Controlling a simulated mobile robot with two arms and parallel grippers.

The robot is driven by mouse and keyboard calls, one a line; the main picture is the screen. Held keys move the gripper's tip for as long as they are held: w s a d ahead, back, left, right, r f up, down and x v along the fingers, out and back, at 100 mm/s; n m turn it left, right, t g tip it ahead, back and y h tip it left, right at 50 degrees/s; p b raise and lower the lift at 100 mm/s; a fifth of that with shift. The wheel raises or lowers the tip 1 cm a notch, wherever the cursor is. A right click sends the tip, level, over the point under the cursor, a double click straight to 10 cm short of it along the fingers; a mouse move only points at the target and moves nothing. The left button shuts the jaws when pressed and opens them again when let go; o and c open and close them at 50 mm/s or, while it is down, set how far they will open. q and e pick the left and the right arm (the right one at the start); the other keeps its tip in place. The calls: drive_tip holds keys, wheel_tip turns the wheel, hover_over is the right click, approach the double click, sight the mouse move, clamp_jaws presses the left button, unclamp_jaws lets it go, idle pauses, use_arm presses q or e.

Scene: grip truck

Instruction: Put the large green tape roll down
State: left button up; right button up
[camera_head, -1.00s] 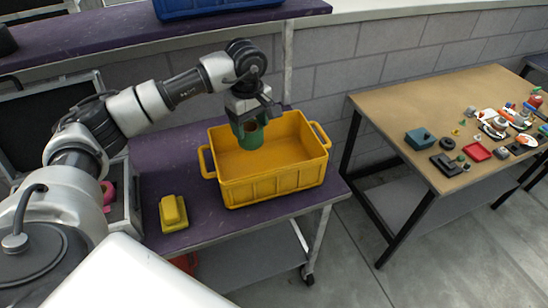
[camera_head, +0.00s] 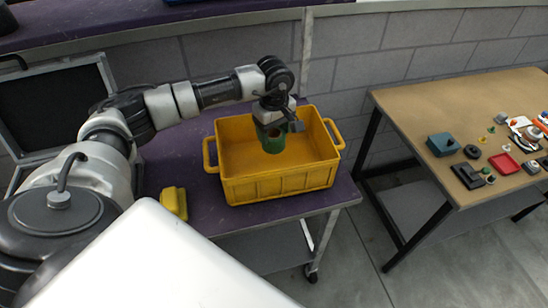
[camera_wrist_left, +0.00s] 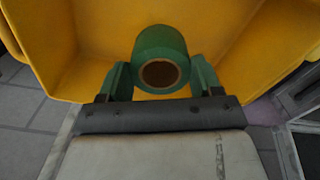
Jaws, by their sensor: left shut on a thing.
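The large green tape roll (camera_head: 272,143) is held by my left gripper (camera_head: 270,126) over the yellow crate (camera_head: 280,190). In the left wrist view the roll (camera_wrist_left: 160,44) sits between the two green fingers of my left gripper (camera_wrist_left: 160,78), its brown core facing the camera. The yellow crate (camera_wrist_left: 240,40) fills the background of that view. The roll appears inside or just above the crate's opening; its exact height over the floor cannot be told. My right gripper is not in view.
The crate stands on a purple cart top (camera_head: 190,150). A yellow object (camera_head: 174,202) lies left of the crate. A wooden table (camera_head: 420,100) at the right holds a teal box (camera_head: 443,144), a red tray (camera_head: 504,164) and several small items. The crate's visible interior looks empty otherwise.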

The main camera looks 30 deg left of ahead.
use_arm(q)
wheel_tip(320, 180, down, 5)
drive_tip(key=shift+s+f+p, duration=0.1)
drive_tip(key=shift+s+p, duration=0.05)
drive_tip(key=shift+p, duration=0.5)
wheel_tip(320, 180, down, 3)
drive_tip(key=shift+r+p, duration=0.1)
drive_tip(key=shift+p, duration=0.25)
drive_tip(key=o, duration=1)
drive_tip(key=shift+c, duration=0.2)
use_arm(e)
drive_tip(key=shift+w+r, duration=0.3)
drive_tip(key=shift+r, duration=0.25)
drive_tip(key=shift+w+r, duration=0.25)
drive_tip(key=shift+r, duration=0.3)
